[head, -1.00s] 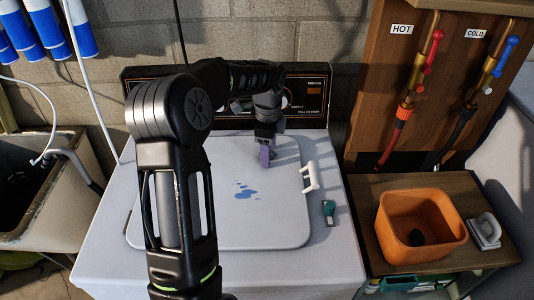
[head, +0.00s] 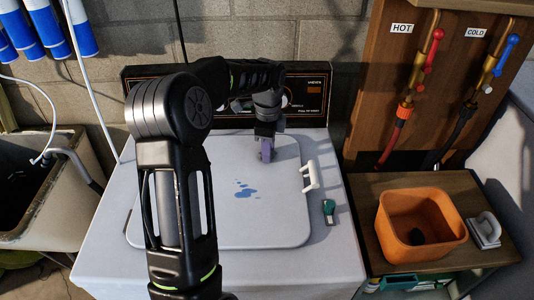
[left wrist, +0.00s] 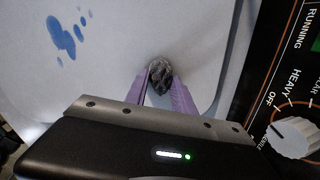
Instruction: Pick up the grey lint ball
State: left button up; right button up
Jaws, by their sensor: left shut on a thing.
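My left gripper (head: 266,157) is over the back part of the white washer lid (head: 210,222), its purple fingers pointing down. In the left wrist view the purple fingers (left wrist: 160,84) are shut on the grey lint ball (left wrist: 160,75), a dark mottled lump between the fingertips. The lint ball is hard to make out in the head view. I cannot tell whether it still touches the lid. My right gripper is not in view.
A blue spill (head: 244,188) lies on the lid. A white handle (head: 310,175) and a small green-capped item (head: 328,209) are at its right. An orange bin (head: 382,226) with a dark lump inside stands on the side table. The control panel (head: 315,105) is behind.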

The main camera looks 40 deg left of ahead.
pick_arm(q)
grip_shut()
notch_tip(320, 180, up, 10)
jog(key=b, duration=0.1)
dwell(0.6)
dwell(0.6)
